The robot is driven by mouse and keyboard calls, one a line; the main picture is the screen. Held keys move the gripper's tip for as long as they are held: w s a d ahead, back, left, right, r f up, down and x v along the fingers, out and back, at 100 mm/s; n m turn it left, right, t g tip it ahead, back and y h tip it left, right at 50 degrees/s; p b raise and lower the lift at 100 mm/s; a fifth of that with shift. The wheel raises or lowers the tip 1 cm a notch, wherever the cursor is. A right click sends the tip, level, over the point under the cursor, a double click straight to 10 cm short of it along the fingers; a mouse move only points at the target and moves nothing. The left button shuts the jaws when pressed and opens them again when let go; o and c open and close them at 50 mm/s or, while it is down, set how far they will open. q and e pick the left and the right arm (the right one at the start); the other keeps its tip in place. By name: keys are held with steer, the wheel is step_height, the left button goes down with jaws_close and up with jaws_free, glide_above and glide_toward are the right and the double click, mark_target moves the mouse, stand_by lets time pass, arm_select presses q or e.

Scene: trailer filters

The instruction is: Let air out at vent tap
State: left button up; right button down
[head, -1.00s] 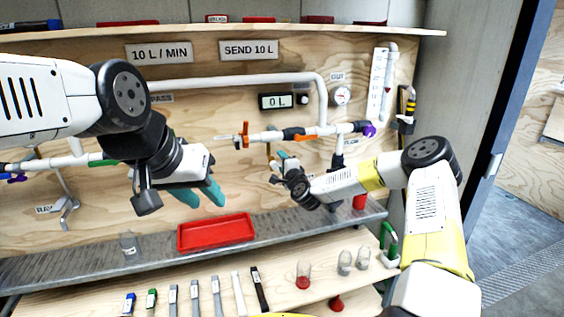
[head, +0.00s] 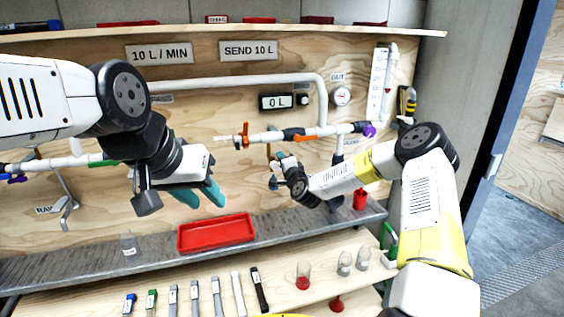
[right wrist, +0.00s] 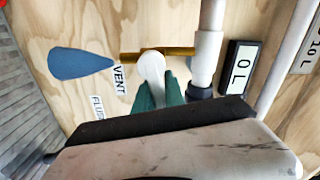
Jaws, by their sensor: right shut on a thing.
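The vent tap shows in the right wrist view as a white round knob (right wrist: 152,66) on a brass tube (right wrist: 176,51), beside the VENT label (right wrist: 118,78). My right gripper (right wrist: 160,88) has its teal fingers shut on this knob. In the head view the right gripper (head: 282,160) is at the brass tube (head: 269,150) below the white pipe, and its fingers are partly hidden. A blue teardrop-shaped piece (right wrist: 80,63) lies beyond the tube's end. My left gripper (head: 206,197) is empty and open, in front of the board above the red tray.
A red tray (head: 216,233) sits on the grey shelf (head: 90,257). An orange valve handle (head: 245,135) is close above the right gripper.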

mark_target(274, 159)
steer(key=shift+s+a+r+n, duration=0.15)
steer(key=shift+a+r+n, duration=0.3)
steer(key=shift+n, duration=1.7)
steer(key=shift+s+a+r+n, duration=0.2)
steer(key=shift+a+r+n, duration=0.25)
steer(key=shift+n, duration=1.75)
steer(key=shift+s+a+r+n, duration=0.15)
steer(key=shift+a+r+n, duration=0.3)
steer(key=shift+n, duration=1.7)
steer(key=c, duration=1.4)
jaws_free()
steer(key=v, duration=0.7)
steer(key=shift+s, duration=0.35)
steer(key=shift+r, duration=0.15)
